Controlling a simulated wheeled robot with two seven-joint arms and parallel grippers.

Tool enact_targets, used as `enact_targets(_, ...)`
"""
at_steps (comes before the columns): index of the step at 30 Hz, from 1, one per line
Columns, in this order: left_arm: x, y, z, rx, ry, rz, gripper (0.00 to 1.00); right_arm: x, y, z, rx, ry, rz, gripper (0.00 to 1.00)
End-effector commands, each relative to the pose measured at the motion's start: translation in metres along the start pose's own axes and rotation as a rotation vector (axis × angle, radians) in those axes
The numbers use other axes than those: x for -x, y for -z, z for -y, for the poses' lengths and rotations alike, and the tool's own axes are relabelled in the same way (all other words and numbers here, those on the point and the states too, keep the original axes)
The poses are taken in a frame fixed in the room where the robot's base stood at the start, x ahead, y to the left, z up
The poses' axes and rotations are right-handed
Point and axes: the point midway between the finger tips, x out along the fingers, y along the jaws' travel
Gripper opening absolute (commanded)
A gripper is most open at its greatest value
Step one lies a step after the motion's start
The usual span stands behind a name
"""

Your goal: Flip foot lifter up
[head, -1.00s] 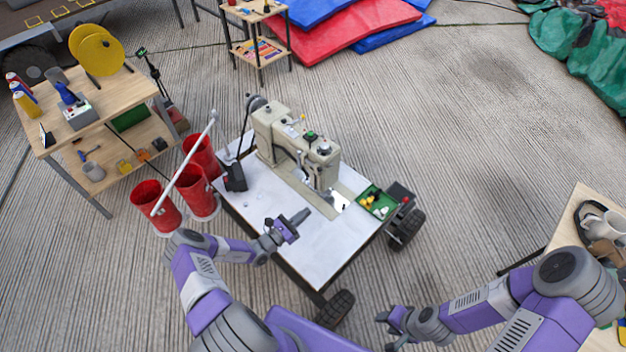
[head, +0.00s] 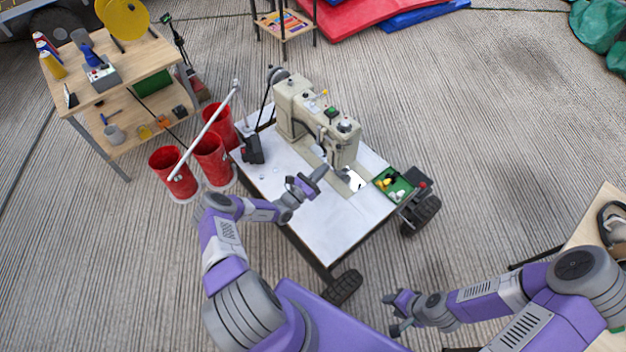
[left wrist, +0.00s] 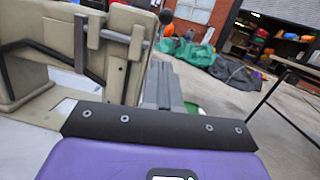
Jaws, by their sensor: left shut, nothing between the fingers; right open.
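A beige sewing machine (head: 318,115) stands on a white-topped wheeled table (head: 335,228). My left gripper (head: 320,173) is shut and empty, just in front of the machine's needle end and above the tabletop. In the left wrist view its closed grey fingers (left wrist: 163,88) point forward, just right of the machine body (left wrist: 125,72). Metal bars (left wrist: 81,43) and a black rod (left wrist: 35,46) show on the machine there. I cannot tell for sure which part is the foot lifter, or whether my fingers touch it. My right gripper (head: 391,313) is open and empty, low and away from the table.
A green parts tray (head: 394,185) sits at the table's right corner. A black box (head: 253,150) stands on its left side. Red buckets (head: 173,174) with a white pole (head: 205,128) stand left of the table. A wooden workbench (head: 120,77) is further left.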

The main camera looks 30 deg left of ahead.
Motion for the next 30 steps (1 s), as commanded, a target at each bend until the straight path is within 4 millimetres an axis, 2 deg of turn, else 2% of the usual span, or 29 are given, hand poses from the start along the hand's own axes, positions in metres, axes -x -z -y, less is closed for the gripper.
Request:
enact_targets(1, -0.012, 0.002, 0.001, -0.001, 0.004, 0.002, 0.0, -0.004, 0.0, -0.002, 0.0, 0.0, 0.0, 0.43)
enact_targets(4, -0.032, 0.001, 0.001, 0.0, 0.003, 0.002, 0.0, -0.008, 0.0, -0.003, 0.0, 0.0, 0.0, 0.43)
enact_targets(6, -0.038, -0.011, 0.0, -0.001, 0.001, 0.001, 0.0, -0.005, 0.0, -0.002, 0.0, 0.0, 0.0, 0.43)
enact_targets(10, -0.05, -0.022, 0.0, -0.001, 0.002, 0.002, 0.0, -0.005, 0.0, -0.002, 0.0, 0.0, 0.0, 0.43)
enact_targets(15, -0.055, -0.028, 0.001, 0.0, 0.002, -0.001, 0.0, -0.005, 0.0, -0.002, 0.0, 0.0, 0.0, 0.43)
enact_targets(30, -0.056, -0.031, 0.001, -0.001, 0.001, -0.011, 0.0, 0.0, 0.0, 0.0, 0.0, 0.0, 0.0, 0.43)
